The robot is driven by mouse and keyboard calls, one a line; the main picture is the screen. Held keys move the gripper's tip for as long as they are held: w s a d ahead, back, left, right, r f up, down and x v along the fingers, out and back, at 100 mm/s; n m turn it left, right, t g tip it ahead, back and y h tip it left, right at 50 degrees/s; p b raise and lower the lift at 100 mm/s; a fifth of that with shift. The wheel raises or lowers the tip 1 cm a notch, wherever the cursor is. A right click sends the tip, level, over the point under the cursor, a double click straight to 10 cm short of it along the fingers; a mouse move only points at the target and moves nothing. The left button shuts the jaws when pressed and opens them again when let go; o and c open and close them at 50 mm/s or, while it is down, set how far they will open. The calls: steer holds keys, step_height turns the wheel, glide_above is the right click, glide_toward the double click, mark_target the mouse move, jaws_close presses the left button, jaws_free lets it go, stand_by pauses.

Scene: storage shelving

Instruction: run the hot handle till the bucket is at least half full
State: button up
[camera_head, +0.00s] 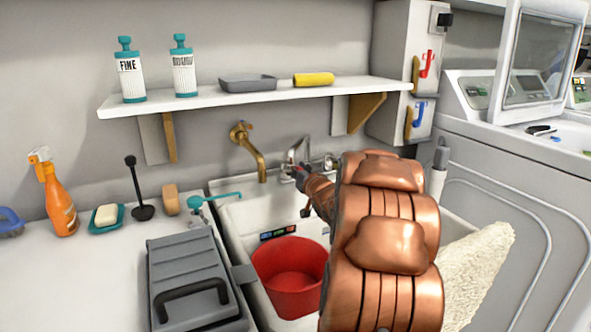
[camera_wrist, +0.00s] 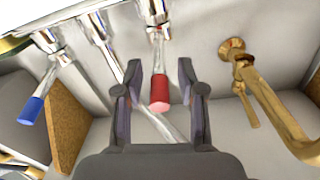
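The red-tipped handle (camera_wrist: 159,92) on the chrome tap is between the two spread fingers of my gripper (camera_wrist: 159,72) in the wrist view. Gaps show on both sides of the handle. A blue-tipped handle (camera_wrist: 32,109) is to the left there. In the head view my gripper (camera_head: 300,178) is at the chrome tap (camera_head: 300,152), and my arm hides part of it. The red bucket (camera_head: 290,268) stands in the white sink (camera_head: 236,222), its right side partly behind my arm. I see no water in it and no stream.
A brass faucet (camera_head: 252,150) is left of the chrome tap. A shelf (camera_head: 225,103) with bottles is above. A grey case (camera_head: 188,275) lies on the left counter, with a teal tap (camera_head: 205,200) behind it. A pale towel (camera_head: 480,265) hangs at the right.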

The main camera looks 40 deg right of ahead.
steer(key=shift+w+d, duration=0.3)
steer(key=shift+w, duration=0.25)
jaws_close()
stand_by(0.5)
